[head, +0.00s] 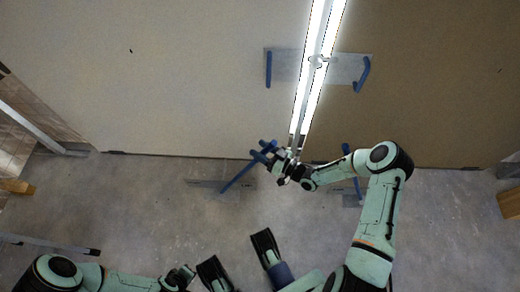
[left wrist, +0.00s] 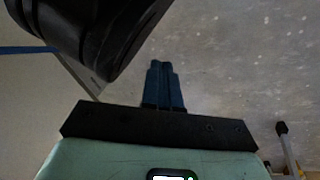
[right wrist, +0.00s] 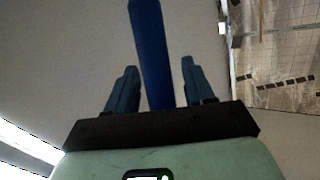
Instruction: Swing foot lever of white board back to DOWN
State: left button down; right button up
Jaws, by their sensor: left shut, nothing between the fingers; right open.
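The white board (head: 150,75) fills the left of the head view. Its blue foot lever (head: 238,176) slants up to the right from a grey floor plate (head: 205,185) at the board's lower edge. My right gripper (head: 266,150) is at the lever's upper end, open. In the right wrist view a blue bar (right wrist: 150,50) stands between the spread fingers, with gaps on both sides; contact is not visible. My left gripper (head: 180,277) is low in the head view, shut and empty. Its closed fingers (left wrist: 163,88) show over bare floor in the left wrist view.
A brown board (head: 430,80) stands to the right, with another blue lever (head: 352,170) partly behind my right arm. Bright light strips (head: 318,65) run between blue handles (head: 268,68). Concrete floor (head: 150,215) is open at left centre. A metal frame foot (head: 50,243) lies far left.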

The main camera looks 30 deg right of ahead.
pick_arm(q)
jog(key=shift+s+f, duration=0.1)
jog(key=shift+s, duration=0.05)
pick_arm(e)
jog(key=shift+w+a, duration=0.1)
jog(key=shift+w, duration=0.15)
